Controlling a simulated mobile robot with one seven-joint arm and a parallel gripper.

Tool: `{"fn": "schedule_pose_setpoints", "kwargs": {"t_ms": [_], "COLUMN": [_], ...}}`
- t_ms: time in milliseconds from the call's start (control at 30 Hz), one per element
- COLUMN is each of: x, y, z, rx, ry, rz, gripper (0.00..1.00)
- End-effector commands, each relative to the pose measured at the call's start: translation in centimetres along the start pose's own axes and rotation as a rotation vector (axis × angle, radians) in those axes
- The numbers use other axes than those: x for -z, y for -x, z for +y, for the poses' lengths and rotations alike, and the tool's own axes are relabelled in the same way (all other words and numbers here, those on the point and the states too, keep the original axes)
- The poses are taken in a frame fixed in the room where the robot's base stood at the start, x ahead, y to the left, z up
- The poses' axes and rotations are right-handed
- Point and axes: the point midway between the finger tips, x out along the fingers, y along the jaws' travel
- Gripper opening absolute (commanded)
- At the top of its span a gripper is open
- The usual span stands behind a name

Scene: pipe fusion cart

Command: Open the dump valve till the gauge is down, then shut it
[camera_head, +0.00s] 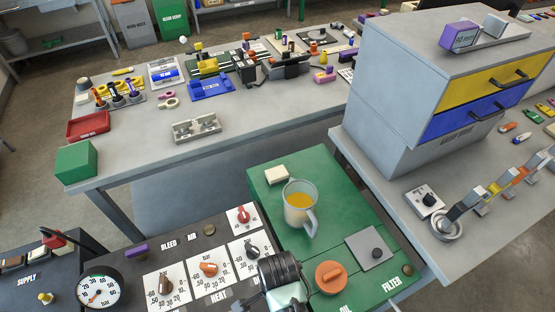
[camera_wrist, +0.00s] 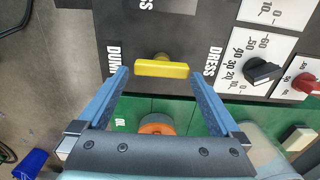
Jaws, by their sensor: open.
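The dump valve appears to be the yellow bar handle (camera_wrist: 160,69) in the wrist view, beside a partly covered label reading "DUM". The bar lies crosswise on a dark panel. My gripper (camera_wrist: 159,76) is open, with one blue finger toward each end of the bar; I cannot tell whether they touch it. In the head view my arm covers that part of the panel. The round white gauge (camera_head: 98,291) is at the lower left there. Its needle appears to point to the lower left; the exact reading is too small to tell.
Knobs with white dials, such as the orange knob (camera_head: 208,269) and red knob (camera_head: 243,216), stand close by. A green top (camera_head: 262,202) bears a mug of yellow liquid (camera_head: 300,208) and an orange OIL knob (camera_head: 330,277). A purple handle (camera_head: 137,250) stands near the gauge.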

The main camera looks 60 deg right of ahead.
Motion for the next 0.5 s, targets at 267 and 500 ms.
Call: {"fn": "schedule_pose_setpoints", "kwargs": {"t_ms": [267, 500], "x": [0.0, 0.0], "y": [-1.9, -2.0], "z": [-0.1, -0.1], "rx": [0.002, 0.002], "ry": [0.001, 0.001], "rz": [0.0, 0.0], "gripper": [1.0, 1.0]}}
